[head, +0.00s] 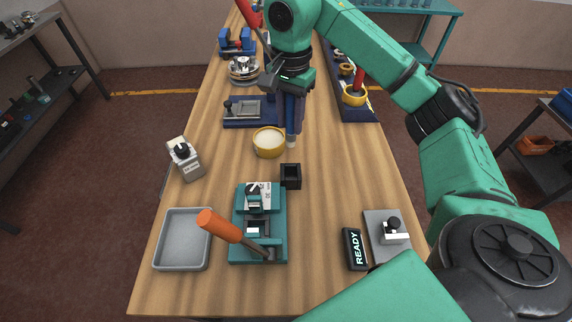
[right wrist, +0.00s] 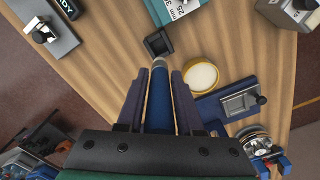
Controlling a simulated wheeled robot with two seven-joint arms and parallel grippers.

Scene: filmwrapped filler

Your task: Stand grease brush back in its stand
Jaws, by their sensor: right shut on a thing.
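My right gripper (head: 292,102) is shut on the grease brush (head: 292,138), which has a blue handle and a pale tip pointing down. In the right wrist view the brush (right wrist: 159,100) lies between the two dark fingers, its tip near the stand. The stand (head: 290,176) is a small black square holder on the table; it also shows in the right wrist view (right wrist: 158,43) and looks empty. The brush tip is apart from it, on its far side in the head view. A yellow pot (head: 269,142) of pale grease stands beside the tip. My left gripper is out of view.
A teal fixture (head: 259,246) with an orange-handled lever (head: 220,225) stands nearer than the stand. A grey tray (head: 183,239) lies left of it, a READY display (head: 354,249) right. A navy mat (head: 240,122) lies beyond the pot. The wood right of the stand is clear.

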